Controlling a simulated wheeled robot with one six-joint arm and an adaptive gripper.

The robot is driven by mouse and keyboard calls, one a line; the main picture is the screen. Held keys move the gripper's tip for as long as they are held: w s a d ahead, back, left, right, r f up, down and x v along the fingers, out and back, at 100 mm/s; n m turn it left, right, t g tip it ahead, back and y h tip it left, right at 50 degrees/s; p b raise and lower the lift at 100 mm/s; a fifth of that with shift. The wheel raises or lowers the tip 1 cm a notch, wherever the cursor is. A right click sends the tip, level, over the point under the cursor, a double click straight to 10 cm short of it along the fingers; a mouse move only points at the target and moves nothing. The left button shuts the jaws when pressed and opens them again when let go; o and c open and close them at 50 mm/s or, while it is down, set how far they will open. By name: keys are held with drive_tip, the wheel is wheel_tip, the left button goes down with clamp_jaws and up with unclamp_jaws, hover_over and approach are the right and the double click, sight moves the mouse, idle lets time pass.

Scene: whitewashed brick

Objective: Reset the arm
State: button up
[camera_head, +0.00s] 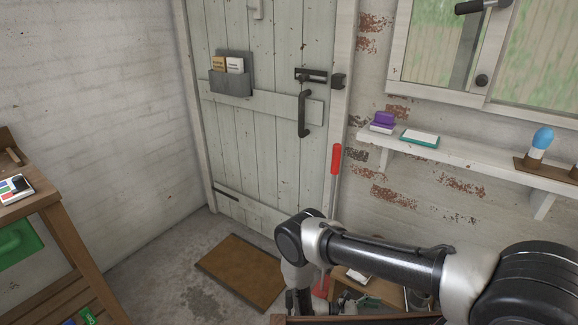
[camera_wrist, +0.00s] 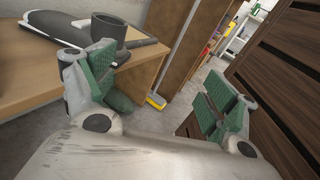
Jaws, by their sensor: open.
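My gripper (camera_wrist: 162,88) shows in the wrist view with its two green-padded fingers spread wide apart. Nothing is between the fingers. My arm is stretched across the lower right of the head view, bent at a dark joint.
In the wrist view a wooden bench (camera_wrist: 35,88) is close on the left, and dark slatted panels (camera_wrist: 283,75) are on the right. The head view shows a door (camera_head: 262,130), a brown mat (camera_head: 240,270), a wall shelf (camera_head: 465,154) and a wooden stand (camera_head: 62,250).

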drive_tip(key=w+a+r+m+g+y, duration=0.15)
drive_tip(key=r+m+y, duration=0.4)
drive_tip(key=r, duration=1.25)
drive_tip(key=w+a+r+m+g+y, duration=0.1)
drive_tip(key=a+r+m+g+y, duration=0.3)
drive_tip(key=r, duration=1.4)
drive_tip(key=s+d+r+m+t+y, duration=0.2)
drive_tip(key=s+d+r+t, duration=0.1)
drive_tip(key=r, duration=0.6)
drive_tip(key=s+d+r+m+t+y, duration=0.3)
drive_tip(key=s+d+r+t, duration=0.1)
drive_tip(key=r, duration=0.6)
drive_tip(key=s+d+r+m+t+y, duration=0.2)
drive_tip(key=s+d+r+m+t, duration=0.1)
drive_tip(key=s+r, duration=0.4)
wheel_tip(320, 180, up, 2)
drive_tip(key=shift+s+d+r+t, duration=0.2)
drive_tip(key=shift+d+t, duration=0.45)
drive_tip(key=shift+d, duration=0.55)
drive_tip(key=shift+m+y, duration=0.25)
